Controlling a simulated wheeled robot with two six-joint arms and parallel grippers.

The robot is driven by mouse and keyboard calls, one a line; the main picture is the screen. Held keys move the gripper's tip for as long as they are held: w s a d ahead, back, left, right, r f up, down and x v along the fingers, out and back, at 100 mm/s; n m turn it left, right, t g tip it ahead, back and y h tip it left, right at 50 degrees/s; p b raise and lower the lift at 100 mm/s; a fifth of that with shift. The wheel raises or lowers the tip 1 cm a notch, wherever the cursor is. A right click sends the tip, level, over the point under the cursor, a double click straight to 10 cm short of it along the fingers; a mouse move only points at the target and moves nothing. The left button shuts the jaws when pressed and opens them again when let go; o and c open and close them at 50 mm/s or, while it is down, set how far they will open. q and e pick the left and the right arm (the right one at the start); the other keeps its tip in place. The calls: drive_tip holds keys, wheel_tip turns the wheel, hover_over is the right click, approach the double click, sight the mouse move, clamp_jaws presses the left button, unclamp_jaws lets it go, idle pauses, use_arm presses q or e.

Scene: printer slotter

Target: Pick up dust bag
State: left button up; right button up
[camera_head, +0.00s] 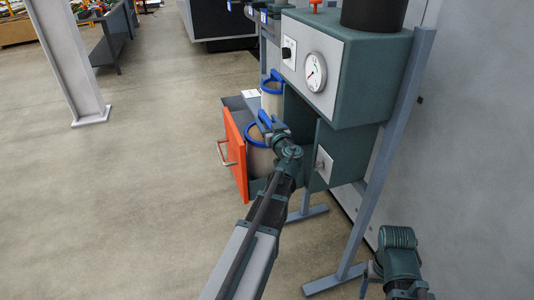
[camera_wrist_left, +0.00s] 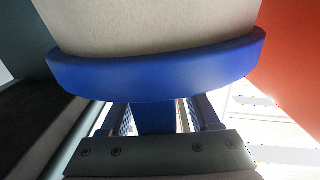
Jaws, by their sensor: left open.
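The dust bag (camera_head: 261,161) is a beige cylinder with a blue rim, standing in the open drawer behind its orange front. My left gripper (camera_head: 266,125) is at the top of this bag, beside its rim. In the left wrist view the beige bag (camera_wrist_left: 150,24) and its curved blue rim (camera_wrist_left: 160,77) fill the upper part. The open fingers (camera_wrist_left: 157,118) lie on either side of a blue tab below the rim; contact cannot be told. A second beige bag (camera_head: 271,101) with a blue rim stands farther back. My right gripper (camera_head: 371,277) is low at right, its jaws unclear.
The orange drawer front (camera_head: 235,150) with a metal handle borders the bag on the left. The green machine housing (camera_head: 345,150) with a gauge (camera_head: 315,71) is on the right, on grey legs. The floor (camera_head: 130,200) at left is clear.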

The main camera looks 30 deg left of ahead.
use_arm(q)
clamp_jaws()
idle(1.3)
